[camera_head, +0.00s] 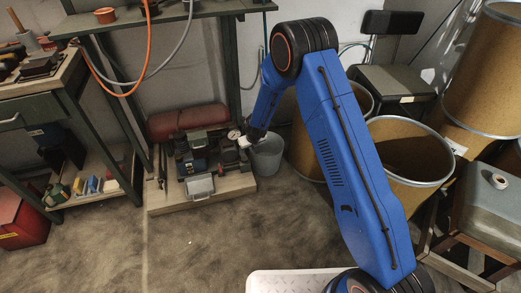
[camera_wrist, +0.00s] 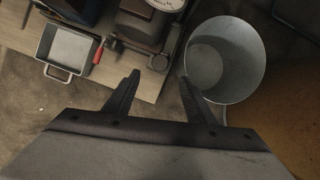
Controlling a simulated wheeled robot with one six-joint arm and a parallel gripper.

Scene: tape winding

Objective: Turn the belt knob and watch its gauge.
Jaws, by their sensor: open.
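A white-faced gauge (camera_head: 234,134) stands on the machine at the right end of the low wooden platform. In the wrist view the gauge (camera_wrist: 166,3) is cut off by the top edge. Below it is a small dark round part (camera_wrist: 159,62) that looks like a knob; I cannot confirm it is the belt knob. My gripper (camera_wrist: 160,79) is open and empty, its fingertips on either side of and just short of that round part in the picture. In the head view my gripper (camera_head: 244,141) is small, beside the gauge; its contact is unclear.
A grey bucket (camera_head: 267,157) stands right of the platform (camera_head: 160,199), close to my right finger in the wrist view (camera_wrist: 224,88). A metal pan (camera_wrist: 68,48) and red handle (camera_wrist: 98,52) lie left. A red tank (camera_head: 187,120) is behind. Large drums (camera_head: 410,150) stand right.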

